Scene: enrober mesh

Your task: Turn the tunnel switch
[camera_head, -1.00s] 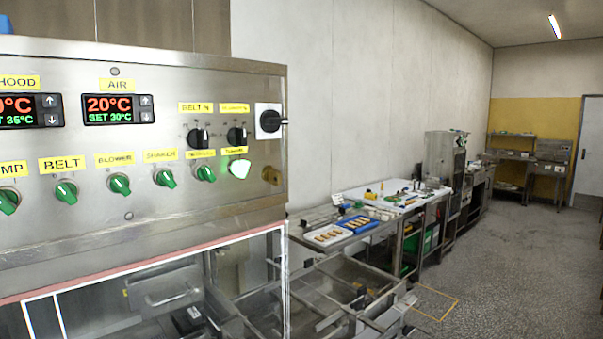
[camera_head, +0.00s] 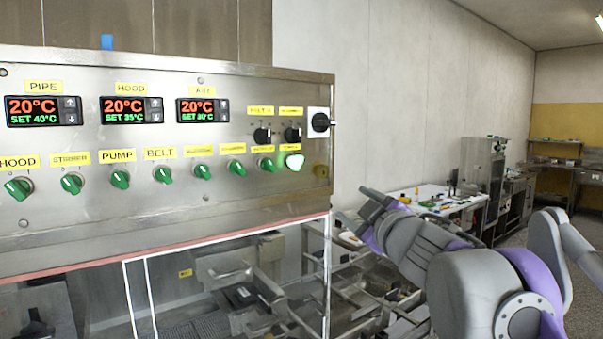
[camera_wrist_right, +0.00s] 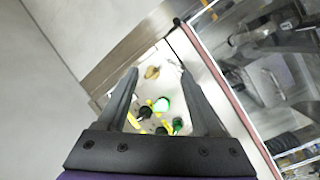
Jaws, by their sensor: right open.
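The tunnel switch (camera_head: 294,161) is the lit, whitish-green knob at the right end of the lower switch row on the steel control panel (camera_head: 150,228). A small yellow label sits above it, too small to read surely. My right gripper (camera_head: 358,208) is open and empty, to the right of and below the switch in the head view, apart from the panel. In the right wrist view the lit switch (camera_wrist_right: 162,104) shows between the two spread fingers (camera_wrist_right: 160,72), some way beyond them. My left gripper is not in view.
Several green knobs (camera_head: 202,171) line the row to the left. Two black knobs (camera_head: 262,135) sit above, and a black main switch (camera_head: 320,122) is at the panel's right edge. Below is a machine bay with clear panes (camera_head: 200,272). A worktable (camera_head: 440,197) stands behind my right arm.

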